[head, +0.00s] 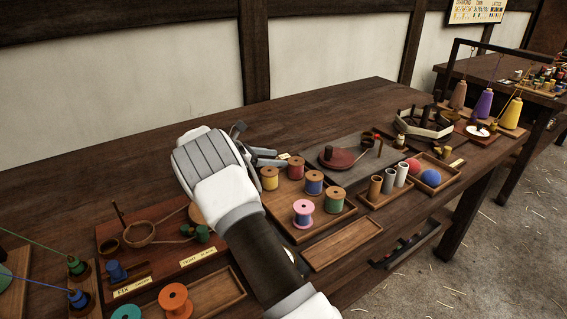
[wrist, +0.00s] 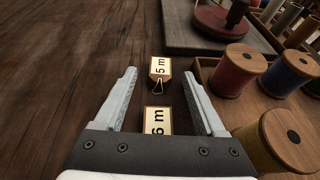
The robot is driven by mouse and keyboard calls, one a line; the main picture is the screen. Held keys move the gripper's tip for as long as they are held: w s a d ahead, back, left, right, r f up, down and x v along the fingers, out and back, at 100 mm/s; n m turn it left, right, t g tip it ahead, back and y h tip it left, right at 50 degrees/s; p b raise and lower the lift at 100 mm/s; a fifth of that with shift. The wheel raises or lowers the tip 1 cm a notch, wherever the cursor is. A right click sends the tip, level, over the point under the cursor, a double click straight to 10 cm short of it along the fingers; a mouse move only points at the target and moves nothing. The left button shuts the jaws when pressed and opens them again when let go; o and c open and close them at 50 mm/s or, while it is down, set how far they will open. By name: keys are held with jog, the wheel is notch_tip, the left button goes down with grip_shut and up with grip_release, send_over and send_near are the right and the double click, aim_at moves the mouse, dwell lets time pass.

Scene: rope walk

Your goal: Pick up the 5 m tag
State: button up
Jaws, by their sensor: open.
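The 5 m tag (wrist: 160,70) is a small cream tag with a wooden edge and black lettering. In the wrist view it lies on the dark table, just beyond my fingertips and roughly centred between them. My gripper (wrist: 160,80) is open and empty. A similar 6 m tag (wrist: 157,121) lies nearer, between my fingers, partly hidden by the gripper body. In the head view my gripper (head: 262,148) is over the table behind the spool tray, and a small pale tag (head: 284,156) shows just past its fingers; its lettering is too small to read.
A wooden tray (head: 330,217) of thread spools sits right beside my gripper; a red spool (wrist: 238,70) and a yellow spool (wrist: 276,142) stand close to the right finger. A grey slab (wrist: 205,45) with a red disc lies beyond. The table to the left is bare.

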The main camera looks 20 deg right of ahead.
grip_shut()
dwell(0.3)
